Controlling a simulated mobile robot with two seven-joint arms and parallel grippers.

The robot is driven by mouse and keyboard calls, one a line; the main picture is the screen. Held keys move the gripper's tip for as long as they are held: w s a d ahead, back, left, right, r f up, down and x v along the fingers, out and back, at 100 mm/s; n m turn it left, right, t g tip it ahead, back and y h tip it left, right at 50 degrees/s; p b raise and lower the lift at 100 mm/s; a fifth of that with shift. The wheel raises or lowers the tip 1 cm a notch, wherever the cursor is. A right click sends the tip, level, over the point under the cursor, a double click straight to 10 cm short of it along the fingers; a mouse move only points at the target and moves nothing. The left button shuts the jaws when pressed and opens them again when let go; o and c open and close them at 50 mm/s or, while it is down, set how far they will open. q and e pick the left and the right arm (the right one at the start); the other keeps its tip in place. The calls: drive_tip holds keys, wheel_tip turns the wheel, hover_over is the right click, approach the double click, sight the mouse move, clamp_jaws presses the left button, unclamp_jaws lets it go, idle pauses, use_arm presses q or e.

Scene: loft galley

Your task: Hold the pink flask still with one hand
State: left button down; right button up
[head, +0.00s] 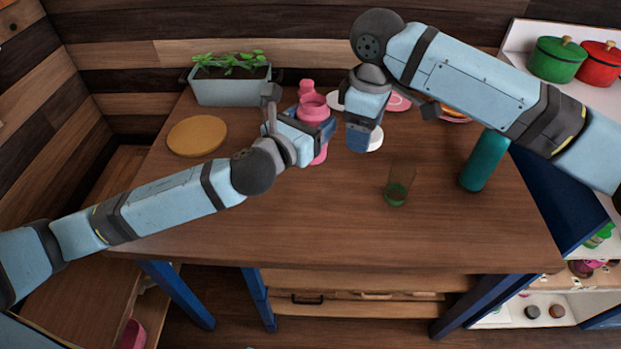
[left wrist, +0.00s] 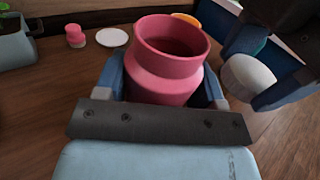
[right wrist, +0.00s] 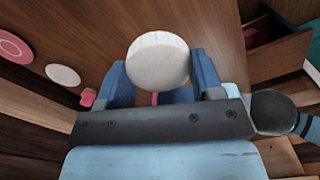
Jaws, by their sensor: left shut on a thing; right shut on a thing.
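The pink flask (head: 313,105) stands upright on the table with its mouth open and uncovered. My left gripper (head: 310,130) is shut around its body; the left wrist view shows the flask (left wrist: 168,62) between both fingers. My right gripper (head: 364,132) is shut on a white round thing (head: 376,138), just right of the flask and apart from it. The right wrist view shows this white thing (right wrist: 158,62) between the fingers, with a bit of pink below it; I cannot tell what that pink is. The flask's lower body is partly hidden by my left gripper.
A small pink thing (head: 306,87) and a white plate (head: 335,101) lie behind the flask. A pink plate (head: 399,103), a glass (head: 398,187) and a teal bottle (head: 485,160) stand to the right. A planter (head: 231,90) and round board (head: 197,136) are left. The table's front is clear.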

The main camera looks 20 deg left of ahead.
use_arm(q)
wheel_tip(320, 180, down, 13)
drive_tip(key=b, duration=0.4)
drive_tip(key=shift+f, duration=0.15)
drive_tip(key=shift+c, duration=1)
unclamp_jaws()
